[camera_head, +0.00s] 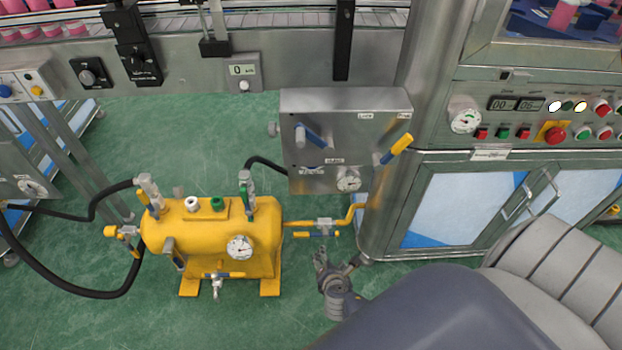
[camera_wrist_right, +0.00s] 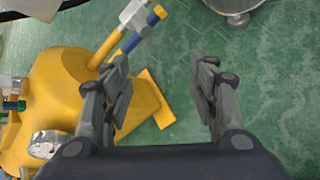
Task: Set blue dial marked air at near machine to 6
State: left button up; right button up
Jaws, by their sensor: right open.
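A steel control box (camera_head: 345,130) hangs at the centre of the head view. It carries a blue-ended lever (camera_head: 313,136), a yellow lever (camera_head: 398,147) and a small gauge (camera_head: 348,179). A thin blue edge (camera_head: 312,168) shows low on its front; I cannot tell whether this is the air dial. Its labels are too small to read surely. My right gripper (camera_head: 337,264) is below this box, open and empty, apart from it. In the right wrist view its fingers (camera_wrist_right: 160,78) are spread above the green floor. My left gripper is not in view.
A yellow tank (camera_head: 210,235) with a gauge (camera_head: 240,247), valves and black hoses stands left of my gripper. A steel machine with a button panel (camera_head: 540,117) stands at the right. A conveyor runs along the back. Green floor (camera_head: 225,145) is bare behind the tank.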

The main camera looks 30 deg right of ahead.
jog(key=w+d+r+n+t+h+b, duration=0.1)
jog(key=w+r+n+t+h+b, duration=0.25)
jog(key=r, duration=0.65)
jog(key=w+r+n+t+h+b, duration=0.1)
jog(key=w+r+n+t+b, duration=0.3)
jog(key=w+r, duration=0.45)
pick_arm(q)
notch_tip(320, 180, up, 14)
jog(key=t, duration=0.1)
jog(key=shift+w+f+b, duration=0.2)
jog(key=shift+b, duration=0.15)
pick_arm(e)
jog(key=r+x, duration=0.1)
jog(key=x, duration=0.8)
jog(key=shift+d+r, duration=0.2)
jog(key=shift+d, duration=0.25)
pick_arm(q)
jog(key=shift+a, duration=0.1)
pick_arm(e)
jog(key=shift+n, duration=0.25)
jog(key=shift+s, duration=0.1)
jog(key=c, duration=1.1)
